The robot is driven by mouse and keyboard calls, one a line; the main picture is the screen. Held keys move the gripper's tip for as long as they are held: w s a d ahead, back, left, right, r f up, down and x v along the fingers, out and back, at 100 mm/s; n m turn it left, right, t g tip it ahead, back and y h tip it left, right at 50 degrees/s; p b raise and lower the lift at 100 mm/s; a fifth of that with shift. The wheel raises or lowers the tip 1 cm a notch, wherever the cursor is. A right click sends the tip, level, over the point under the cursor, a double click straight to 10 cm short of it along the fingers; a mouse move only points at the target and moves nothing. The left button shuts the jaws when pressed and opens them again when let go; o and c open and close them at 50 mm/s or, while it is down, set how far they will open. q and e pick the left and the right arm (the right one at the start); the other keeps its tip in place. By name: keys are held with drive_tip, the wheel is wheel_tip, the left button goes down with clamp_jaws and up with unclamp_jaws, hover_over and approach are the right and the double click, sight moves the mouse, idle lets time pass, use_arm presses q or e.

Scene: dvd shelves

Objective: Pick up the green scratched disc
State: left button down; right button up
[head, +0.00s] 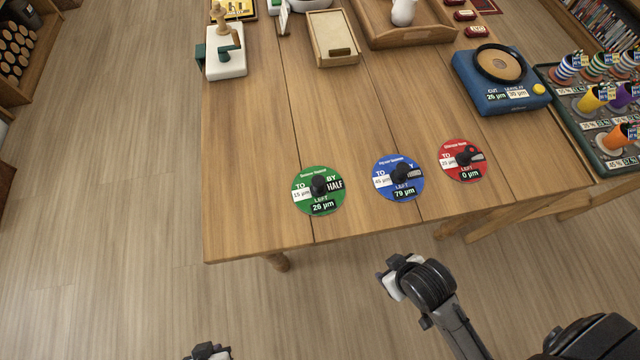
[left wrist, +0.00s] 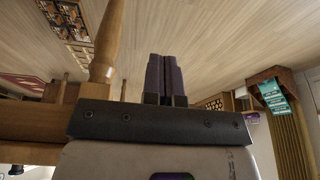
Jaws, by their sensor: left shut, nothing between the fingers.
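The green disc (head: 319,191) lies flat near the table's front edge, left of the blue disc (head: 398,178) and the red disc (head: 462,160). It has a dark knob at its centre and labels reading "BY HALF" and "LEFT 26 µm". I cannot make out scratches on it. My left gripper (head: 208,352) shows only in part at the bottom edge of the head view, in front of the table and well short of the disc. In the left wrist view its dark fingers (left wrist: 165,78) are together and empty.
The wooden table (head: 250,150) has clear wood around the discs. A blue device (head: 500,80) with a round pad stands right, beside a rack (head: 600,115) of coloured cones. A flat wooden box (head: 333,38) and a white device (head: 226,60) stand farther back. A table leg (left wrist: 105,40) shows near my left wrist.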

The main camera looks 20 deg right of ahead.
use_arm(q)
drive_tip(key=c, duration=0.7)
unclamp_jaws()
drive_tip(key=shift+a, duration=0.15)
drive_tip(key=shift+c, duration=0.2)
